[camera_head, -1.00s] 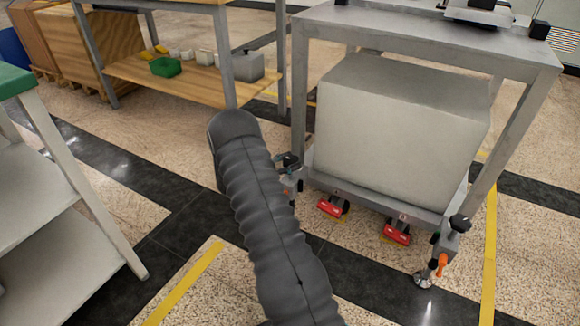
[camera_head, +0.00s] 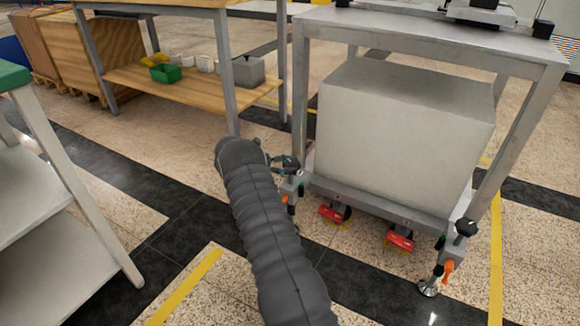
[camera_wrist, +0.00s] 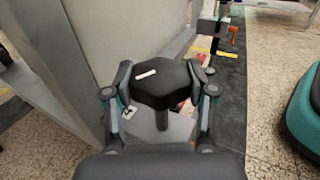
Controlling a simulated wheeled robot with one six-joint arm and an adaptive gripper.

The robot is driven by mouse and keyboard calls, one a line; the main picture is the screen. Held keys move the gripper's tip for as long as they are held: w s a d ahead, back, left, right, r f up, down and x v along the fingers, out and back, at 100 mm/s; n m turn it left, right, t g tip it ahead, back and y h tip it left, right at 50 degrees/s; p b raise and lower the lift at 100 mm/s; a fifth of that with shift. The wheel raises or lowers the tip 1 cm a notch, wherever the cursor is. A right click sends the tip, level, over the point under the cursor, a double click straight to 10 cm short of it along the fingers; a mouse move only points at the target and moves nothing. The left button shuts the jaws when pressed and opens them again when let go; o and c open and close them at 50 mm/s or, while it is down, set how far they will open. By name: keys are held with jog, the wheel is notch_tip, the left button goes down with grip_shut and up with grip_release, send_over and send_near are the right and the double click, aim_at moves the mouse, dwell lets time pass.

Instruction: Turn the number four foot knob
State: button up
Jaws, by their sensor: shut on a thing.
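A black foot knob (camera_wrist: 160,84) with a white mark on its top sits on a short dark stem in the wrist view. My gripper (camera_wrist: 161,88) is shut on it, one finger pressed to each side. In the head view, my gripper (camera_head: 284,163) is at the front left leg of the grey metal stand (camera_head: 426,38), partly hidden by my arm. The knob in it is hard to make out there. A second black knob (camera_head: 466,227) stands at the stand's front right foot, apart from my gripper. I cannot read any number on the knobs.
A large grey box (camera_head: 400,140) fills the stand's lower part. Red caster pedals (camera_head: 400,243) stick out at the front. A workbench with a wooden shelf (camera_head: 190,85) is behind. A green-topped table (camera_head: 12,78) is at left. Floor in front is clear.

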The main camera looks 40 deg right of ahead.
dwell(0.3)
jog(key=o, duration=1.2)
jog(key=shift+c, duration=0.2)
jog(key=shift+w, duration=0.1)
jog(key=v, duration=0.7)
jog(key=shift+a, duration=0.15)
jog(key=shift+w, duration=0.1)
